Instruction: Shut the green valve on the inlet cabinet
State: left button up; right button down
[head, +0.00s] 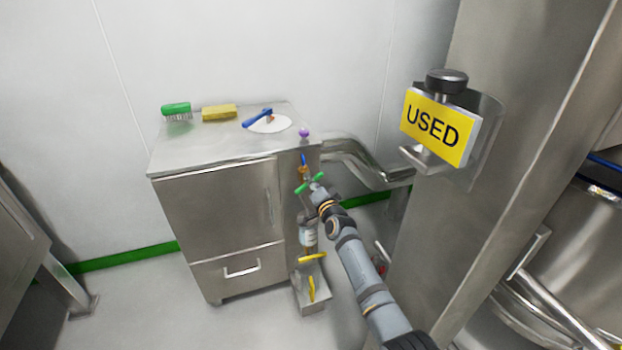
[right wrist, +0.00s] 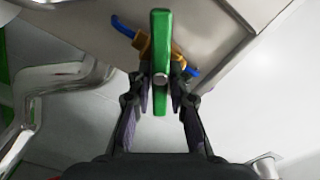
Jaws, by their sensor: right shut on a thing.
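The inlet cabinet (head: 220,205) is a steel box against the wall in the head view. The green valve handle (head: 303,188) is on its right side, below a blue handle (head: 303,160) with a brass body. My right gripper (head: 318,189) reaches it from the lower right. In the right wrist view, the green handle (right wrist: 161,50) stands lengthwise between the fingers of my right gripper (right wrist: 161,85), which is shut on it. The brass body (right wrist: 143,43) and blue handle (right wrist: 122,26) show behind it. My left gripper is not in view.
A green brush (head: 176,109), a yellow sponge (head: 219,112) and a blue-handled tool (head: 258,117) on a white disc lie on the cabinet top. Yellow handles (head: 312,257) are lower on the side. A steel column with a yellow "USED" sign (head: 437,127) stands right of my arm.

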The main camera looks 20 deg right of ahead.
jog(key=m, duration=0.2)
jog(key=shift+d+f+m, duration=0.1)
jog(key=shift+m, duration=0.3)
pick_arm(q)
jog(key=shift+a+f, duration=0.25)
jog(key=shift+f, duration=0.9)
pick_arm(e)
jog(key=shift+f+m, duration=0.15)
jog(key=shift+m, duration=1.55)
pick_arm(q)
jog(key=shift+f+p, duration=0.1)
jog(key=shift+p, duration=0.2)
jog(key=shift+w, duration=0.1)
pick_arm(e)
jog(key=c, duration=1.3)
grip_release()
jog(key=shift+o, duration=0.2)
jog(key=shift+f, duration=0.1)
jog(key=s, duration=1.2)
jog(key=shift+d, duration=0.2)
